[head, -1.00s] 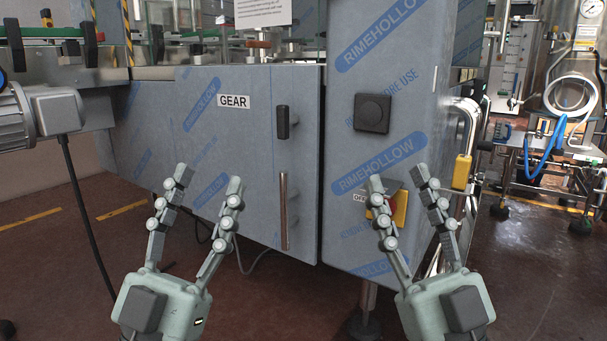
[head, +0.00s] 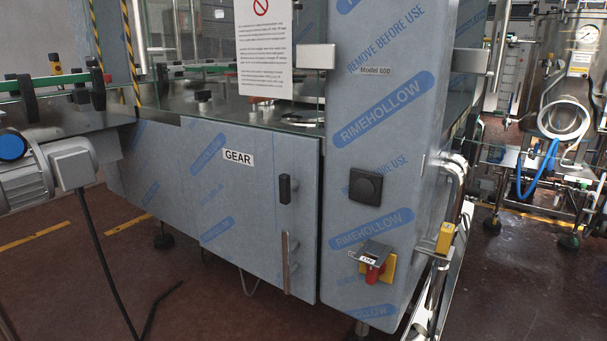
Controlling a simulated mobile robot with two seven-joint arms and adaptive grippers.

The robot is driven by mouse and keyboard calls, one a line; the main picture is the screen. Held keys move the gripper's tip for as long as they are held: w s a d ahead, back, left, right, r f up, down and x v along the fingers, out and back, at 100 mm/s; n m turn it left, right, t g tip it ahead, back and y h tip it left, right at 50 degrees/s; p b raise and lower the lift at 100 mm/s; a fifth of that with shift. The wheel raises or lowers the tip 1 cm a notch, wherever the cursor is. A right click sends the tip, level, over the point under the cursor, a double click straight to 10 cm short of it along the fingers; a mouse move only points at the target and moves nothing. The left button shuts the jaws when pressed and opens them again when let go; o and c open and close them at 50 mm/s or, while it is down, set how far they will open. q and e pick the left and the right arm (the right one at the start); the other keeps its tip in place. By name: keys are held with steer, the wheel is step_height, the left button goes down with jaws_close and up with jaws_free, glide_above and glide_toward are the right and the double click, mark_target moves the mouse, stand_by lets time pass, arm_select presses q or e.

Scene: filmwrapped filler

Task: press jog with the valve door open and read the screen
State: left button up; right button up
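A film-wrapped grey machine stands in front of me in the head view. Its lower left door (head: 213,200) is labelled GEAR, has a black latch (head: 285,189) and a vertical bar handle (head: 286,262), and looks shut. The right column (head: 385,125) carries a dark square knob or button unit (head: 366,185) and a red and yellow switch (head: 374,267) with a grey plate over it. I see no door labelled valve, no control labelled jog and no lit screen. Neither gripper is in view.
A white notice (head: 265,48) hangs on the clear guard above the GEAR door. A conveyor and motor (head: 70,165) jut out at left. A rail with a yellow block (head: 445,237) runs along the right side. Open floor (head: 500,300) lies at right.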

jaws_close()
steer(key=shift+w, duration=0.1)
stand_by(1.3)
